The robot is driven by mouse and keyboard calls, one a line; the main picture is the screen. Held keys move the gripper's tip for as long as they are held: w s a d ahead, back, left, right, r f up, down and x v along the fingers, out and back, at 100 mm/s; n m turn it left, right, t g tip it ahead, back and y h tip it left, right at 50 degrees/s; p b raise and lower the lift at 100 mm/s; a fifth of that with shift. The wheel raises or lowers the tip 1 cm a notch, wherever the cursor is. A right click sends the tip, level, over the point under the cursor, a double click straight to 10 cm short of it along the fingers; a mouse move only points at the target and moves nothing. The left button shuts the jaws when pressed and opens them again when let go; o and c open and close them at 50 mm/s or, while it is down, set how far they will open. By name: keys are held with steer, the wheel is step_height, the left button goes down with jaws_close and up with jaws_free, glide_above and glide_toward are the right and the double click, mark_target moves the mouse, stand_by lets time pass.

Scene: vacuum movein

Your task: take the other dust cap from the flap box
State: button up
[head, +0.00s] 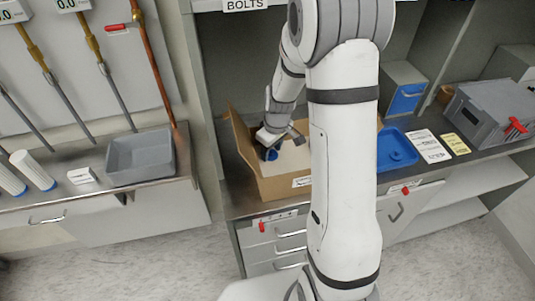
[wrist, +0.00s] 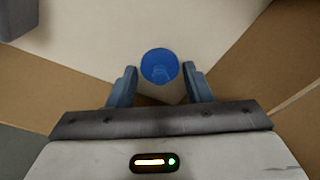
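The flap box (head: 289,184) is an open cardboard box on the counter, with flaps standing up. A blue round dust cap (wrist: 159,66) lies between and just beyond my fingertips in the wrist view. My gripper (wrist: 158,75) is open, one finger on each side of the cap, with a gap visible to both. In the head view my gripper (head: 274,146) reaches down into the box. My arm hides the right part of the box.
A grey case (head: 484,112) with a red latch stands farther right. A grey bin (head: 141,160) is on the left bench. Box walls and flaps surround my gripper.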

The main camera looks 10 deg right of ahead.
steer(key=c, duration=0.6)
steer(key=shift+r, duration=0.1)
